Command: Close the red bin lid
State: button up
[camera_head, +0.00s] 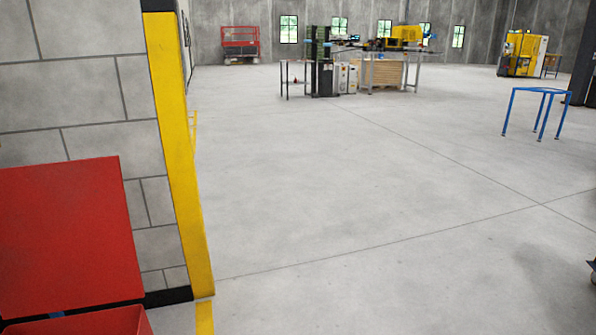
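The red bin lid (68,235) is a flat panel at the lower left, cut off by the left edge of the picture. It stands raised in front of the block wall, so the bin looks open. Part of the red bin (100,322) shows below it at the bottom edge; most of the bin is out of view. A small blue part shows between lid and bin. My gripper is not in view.
A yellow corner guard (178,150) covers the end of the grey block wall (85,95), right of the lid. Open concrete floor (330,210) lies to the right. A blue table frame (540,105) and a workstation (360,65) stand farther off.

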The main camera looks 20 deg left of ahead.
aim_at(67, 240)
jog(key=i+j+u, duration=0.15)
jog(key=i+u, duration=0.55)
jog(key=u, duration=0.15)
jog(key=i+u, duration=0.4)
jog(key=i+l+u, duration=0.25)
jog(key=u, duration=0.2)
jog(key=i+l+u, duration=0.5)
jog(key=u, duration=0.35)
jog(key=i+l+u, duration=0.25)
jog(key=u, duration=0.15)
jog(key=i+l+u, duration=0.15)
jog(key=u, duration=0.3)
jog(key=i+l+u, duration=0.1)
jog(key=l+u, duration=0.6)
jog(key=u, duration=0.15)
jog(key=l+u, duration=0.65)
jog(key=l, duration=0.15)
jog(key=l+u, duration=0.3)
jog(key=i+l, duration=0.05)
jog(key=l, duration=0.05)
